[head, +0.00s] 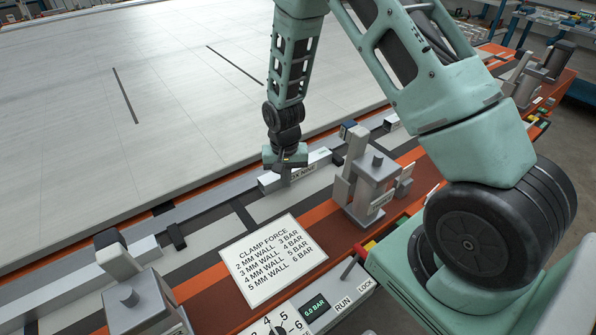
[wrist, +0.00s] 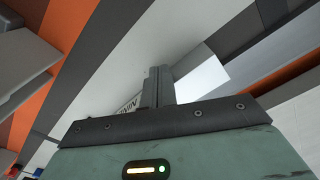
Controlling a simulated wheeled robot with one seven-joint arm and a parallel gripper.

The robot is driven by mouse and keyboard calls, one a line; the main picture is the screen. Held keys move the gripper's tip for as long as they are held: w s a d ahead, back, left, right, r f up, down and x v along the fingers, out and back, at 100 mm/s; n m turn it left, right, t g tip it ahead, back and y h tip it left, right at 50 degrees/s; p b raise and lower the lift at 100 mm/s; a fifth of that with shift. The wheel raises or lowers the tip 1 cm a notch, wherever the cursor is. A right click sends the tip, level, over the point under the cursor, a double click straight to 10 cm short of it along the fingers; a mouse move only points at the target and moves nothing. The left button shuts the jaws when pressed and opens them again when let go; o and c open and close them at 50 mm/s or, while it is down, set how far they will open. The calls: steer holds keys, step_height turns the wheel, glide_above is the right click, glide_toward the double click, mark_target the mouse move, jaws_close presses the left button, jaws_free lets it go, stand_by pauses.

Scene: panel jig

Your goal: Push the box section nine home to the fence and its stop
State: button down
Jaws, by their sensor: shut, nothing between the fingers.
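The box section nine (head: 321,159) is a light grey bar with a label reading "NINE", lying on the striped bed beside the large panel. Its pale surface also shows in the wrist view (wrist: 205,78). My gripper (head: 287,176) is shut and empty, pointing down at the bar's near side, over part of the label. In the wrist view the closed fingers (wrist: 158,85) stand in front of the bar and partly cover its lettering. I cannot tell whether they touch it. A grey rail (head: 210,197), seemingly the fence, runs along the panel edge. I cannot tell which block is its stop.
A grey clamp (head: 372,184) stands close to the right, another (head: 140,300) at the lower left. A dark block (head: 176,236) sits left along the rail, a blue-faced block (head: 347,128) right. A clamp force sign (head: 272,260) and pressure panel (head: 316,308) lie in front.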

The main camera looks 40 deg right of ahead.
steer(key=shift+s, duration=0.9)
steer(key=shift+r, duration=0.15)
step_height(320, 180, up, 8)
steer(key=p, duration=0.6)
steer(key=s+a+r+n+y, duration=0.1)
steer(key=s+a+r+n, duration=0.7)
steer(key=a+r, duration=0.6)
steer(key=s+a+r+n, duration=0.2)
steer(key=s+r+n, duration=0.1)
steer(key=s, duration=0.5)
steer(key=s+a+r+n, duration=0.2)
steer(key=s+a+r, duration=0.1)
steer(key=s, duration=0.5)
steer(key=shift+s+r+n, duration=0.3)
steer(key=shift+r+n, duration=0.1)
steer(key=shift+r, duration=0.2)
